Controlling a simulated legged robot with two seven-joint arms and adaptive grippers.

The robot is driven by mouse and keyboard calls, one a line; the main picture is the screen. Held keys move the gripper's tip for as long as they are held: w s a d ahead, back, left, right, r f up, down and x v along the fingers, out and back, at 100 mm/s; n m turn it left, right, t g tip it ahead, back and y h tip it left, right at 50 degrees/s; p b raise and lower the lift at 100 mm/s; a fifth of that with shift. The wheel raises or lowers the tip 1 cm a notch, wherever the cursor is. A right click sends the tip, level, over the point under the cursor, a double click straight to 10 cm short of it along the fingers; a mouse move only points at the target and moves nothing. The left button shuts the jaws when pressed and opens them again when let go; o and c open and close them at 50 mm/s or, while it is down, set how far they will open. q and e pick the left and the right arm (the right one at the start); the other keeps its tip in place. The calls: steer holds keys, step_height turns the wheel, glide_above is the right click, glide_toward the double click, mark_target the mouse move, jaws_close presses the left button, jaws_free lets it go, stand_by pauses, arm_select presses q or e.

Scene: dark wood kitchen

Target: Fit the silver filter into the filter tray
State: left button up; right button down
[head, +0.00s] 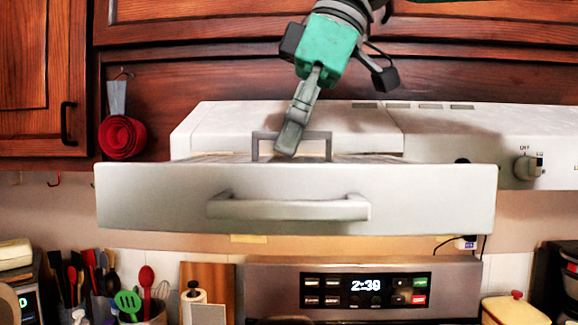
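The filter tray (140,197) is a pale grey drawer pulled out of the range hood, with a bar handle on its front. Behind its front panel, a thin strip of the silver filter (350,158) shows, low in the tray opening. A squared grey handle (256,146) stands up there, apparently the filter's. My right gripper (289,145) points down from above, its tip overlapping this handle. It is seen edge-on, so one finger hides the other and its grip is unclear. The tray front hides most of the filter and how it sits. My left gripper is not in view.
The white range hood (440,130) extends right, with a knob (528,167). Wooden cabinets (200,75) stand behind and above. Red measuring cups (121,136) hang at left. A stove panel (365,290) and utensils (130,300) are below. Space in front of the tray looks clear.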

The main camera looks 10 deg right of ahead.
steer(key=shift+s+d+f, duration=0.1)
steer(key=shift+s+f, duration=0.05)
steer(key=shift+f, duration=0.45)
steer(key=shift+s+f, duration=0.1)
steer(key=shift+f, duration=0.45)
steer(key=shift+s+f, duration=0.2)
steer(key=c, duration=1.7)
jaws_free()
steer(key=shift+w+a, duration=0.2)
steer(key=v, duration=1.2)
steer(key=shift+s, duration=0.1)
